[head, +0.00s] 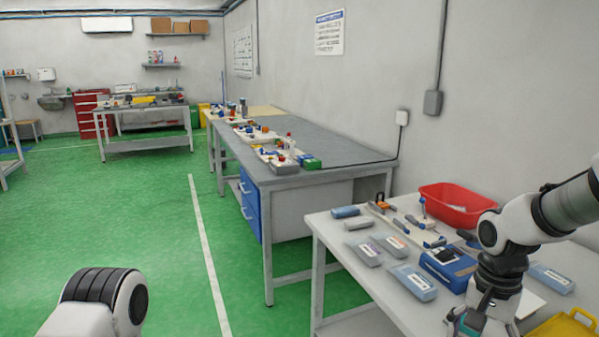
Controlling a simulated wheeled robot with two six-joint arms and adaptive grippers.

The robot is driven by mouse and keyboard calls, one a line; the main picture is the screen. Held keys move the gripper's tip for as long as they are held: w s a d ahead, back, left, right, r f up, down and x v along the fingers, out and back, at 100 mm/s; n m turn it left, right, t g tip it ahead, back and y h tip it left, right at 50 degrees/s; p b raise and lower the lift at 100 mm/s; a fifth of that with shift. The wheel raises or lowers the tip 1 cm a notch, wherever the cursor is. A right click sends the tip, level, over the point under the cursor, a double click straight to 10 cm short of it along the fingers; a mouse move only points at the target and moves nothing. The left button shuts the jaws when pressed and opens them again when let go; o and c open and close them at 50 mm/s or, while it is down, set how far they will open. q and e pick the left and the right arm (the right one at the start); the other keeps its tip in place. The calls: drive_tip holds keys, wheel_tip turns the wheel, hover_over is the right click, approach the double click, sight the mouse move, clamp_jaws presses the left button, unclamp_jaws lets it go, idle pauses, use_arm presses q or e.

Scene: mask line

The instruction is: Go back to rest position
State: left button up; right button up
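My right arm (510,245) comes in from the right and bends down over the right end of the white table. Its lower part leaves the picture at the bottom edge, so my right gripper is out of view. Only a white and black ribbed part of my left arm (100,290) shows at the bottom left. My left gripper is out of view. I cannot tell whether either hand holds anything.
The white table (335,238) holds a red bin (455,204), a blue box (447,266), several grey-blue packs (412,282) and a yellow tray (565,327). A grey workbench (340,153) with small parts stands behind. The green floor (150,215) at left is clear.

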wheel_tip(320, 180, down, 9)
drive_tip(key=s+g, duration=0.2)
drive_tip(key=g, duration=0.1)
drive_tip(key=s+a+f+n+g+p, duration=0.1)
drive_tip(key=s+a+f+n, duration=0.15)
drive_tip(key=s+f, duration=1)
drive_tip(key=s+a+f+n+p, duration=0.1)
drive_tip(key=s+a+f+n, duration=0.15)
drive_tip(key=s+f, duration=0.95)
use_arm(q)
drive_tip(key=shift+w+d+r, duration=0.1)
drive_tip(key=shift+w+r, duration=0.1)
drive_tip(key=shift+r, duration=0.25)
drive_tip(key=shift+w+d+r, duration=0.1)
drive_tip(key=shift+w+r, duration=0.05)
drive_tip(key=shift+r, duration=0.3)
use_arm(e)
drive_tip(key=w+n+t, duration=0.1)
drive_tip(key=w+t, duration=0.1)
drive_tip(key=w, duration=0.1)
drive_tip(key=w+n+t, duration=0.1)
drive_tip(key=t, duration=0.1)
drive_tip(key=shift+w+d+r+n, duration=0.3)
drive_tip(key=shift+w+r, duration=0.05)
drive_tip(key=shift+r, duration=0.05)
